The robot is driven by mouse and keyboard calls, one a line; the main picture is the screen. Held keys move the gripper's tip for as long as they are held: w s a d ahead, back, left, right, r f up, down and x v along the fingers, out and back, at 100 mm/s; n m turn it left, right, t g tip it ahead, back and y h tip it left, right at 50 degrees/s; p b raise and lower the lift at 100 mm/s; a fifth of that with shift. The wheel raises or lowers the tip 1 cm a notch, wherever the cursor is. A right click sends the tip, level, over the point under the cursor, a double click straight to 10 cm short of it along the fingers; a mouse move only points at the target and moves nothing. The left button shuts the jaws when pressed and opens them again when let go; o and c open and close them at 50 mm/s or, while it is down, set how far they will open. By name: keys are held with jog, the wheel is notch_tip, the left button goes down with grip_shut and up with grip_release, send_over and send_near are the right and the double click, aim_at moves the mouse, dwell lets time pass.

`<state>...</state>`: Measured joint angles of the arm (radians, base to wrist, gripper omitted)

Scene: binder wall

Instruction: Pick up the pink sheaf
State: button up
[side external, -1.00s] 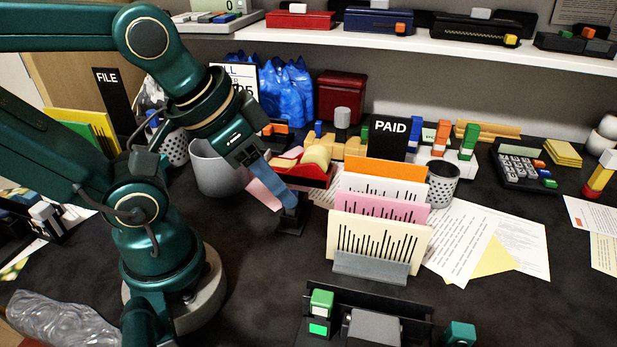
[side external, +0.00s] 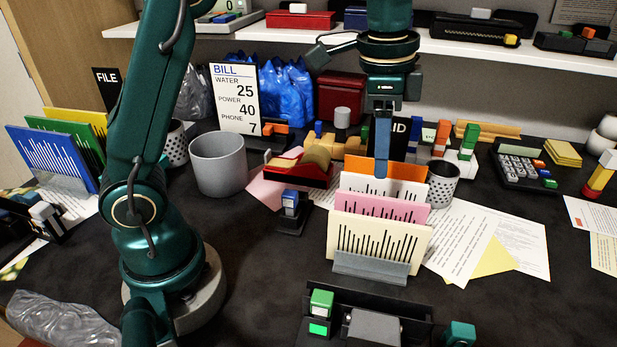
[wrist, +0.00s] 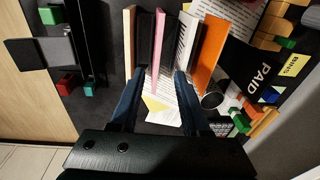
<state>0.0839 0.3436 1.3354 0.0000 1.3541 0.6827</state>
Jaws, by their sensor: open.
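The pink sheaf (side external: 379,206) stands upright in a grey holder (side external: 371,267), behind the cream sheaf (side external: 379,240) and in front of the white sheaf (side external: 362,186) and orange sheaf (side external: 366,169). In the side view my gripper (side external: 382,172) points down over the rack, its blue fingers overlapping the orange and white sheaves. In the wrist view my gripper (wrist: 157,77) is open and empty, with the pink sheaf (wrist: 158,42) showing between its fingertips. The right fingertip is close to the end of the white sheaf; whether they touch cannot be told.
Left of the rack stand a stamp (side external: 290,208), a red tape dispenser (side external: 300,172) and a grey bin (side external: 217,163). A PAID sign, partly hidden, and a mesh cup (side external: 442,187) are behind. Papers (side external: 505,240) lie to the right. A black tray (side external: 410,320) is in front.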

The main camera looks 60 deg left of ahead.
aim_at(382, 198)
jog(key=shift+g, duration=0.6)
jog(key=f, duration=0.2)
jog(key=w+f, duration=0.1)
jog(key=f, duration=0.1)
jog(key=shift+d, duration=0.35)
jog(key=shift+f, duration=2.7)
jog(key=shift+f, duration=0.25)
grip_shut()
